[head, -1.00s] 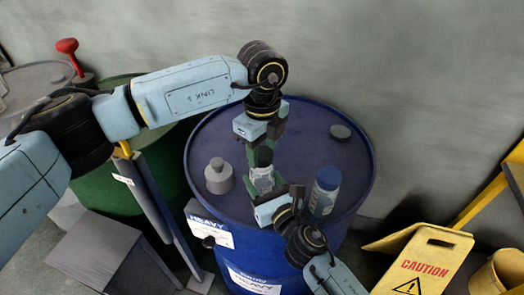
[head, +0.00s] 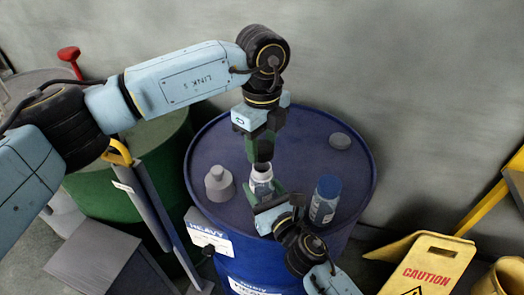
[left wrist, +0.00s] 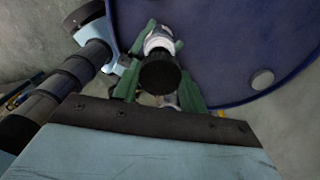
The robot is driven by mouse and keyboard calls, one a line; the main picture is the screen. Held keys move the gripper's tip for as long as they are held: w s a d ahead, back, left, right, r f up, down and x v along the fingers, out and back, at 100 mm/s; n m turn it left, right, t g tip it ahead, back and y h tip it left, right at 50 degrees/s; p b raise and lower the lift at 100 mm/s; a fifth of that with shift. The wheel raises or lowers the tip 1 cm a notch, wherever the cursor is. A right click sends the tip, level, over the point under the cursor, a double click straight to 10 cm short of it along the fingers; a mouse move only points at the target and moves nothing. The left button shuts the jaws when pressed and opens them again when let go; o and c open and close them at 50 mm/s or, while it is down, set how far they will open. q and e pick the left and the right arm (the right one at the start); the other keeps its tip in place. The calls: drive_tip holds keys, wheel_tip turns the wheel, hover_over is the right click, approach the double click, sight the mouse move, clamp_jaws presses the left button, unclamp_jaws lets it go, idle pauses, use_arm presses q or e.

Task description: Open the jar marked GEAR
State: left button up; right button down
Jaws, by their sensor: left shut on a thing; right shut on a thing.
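A white jar (head: 262,186) is above or on the blue drum top, and its label is too small to read. My right gripper (head: 264,192) is shut around its body. My left gripper (head: 264,146) is above it, shut on a dark lid (head: 262,151). The lid is lifted off, with a small gap above the jar's open mouth. In the left wrist view the dark lid (left wrist: 160,76) is between my green left fingers, with the white jar (left wrist: 159,42) behind it.
The blue drum (head: 300,130) also carries a grey bottle-shaped object (head: 219,184) at left and a flat round cap (head: 340,141) at the back right. A green drum (head: 150,150) stands at left. A yellow caution sign (head: 430,265) stands at the lower right. The drum's back is clear.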

drive_tip(key=c, duration=0.5)
unclamp_jaws()
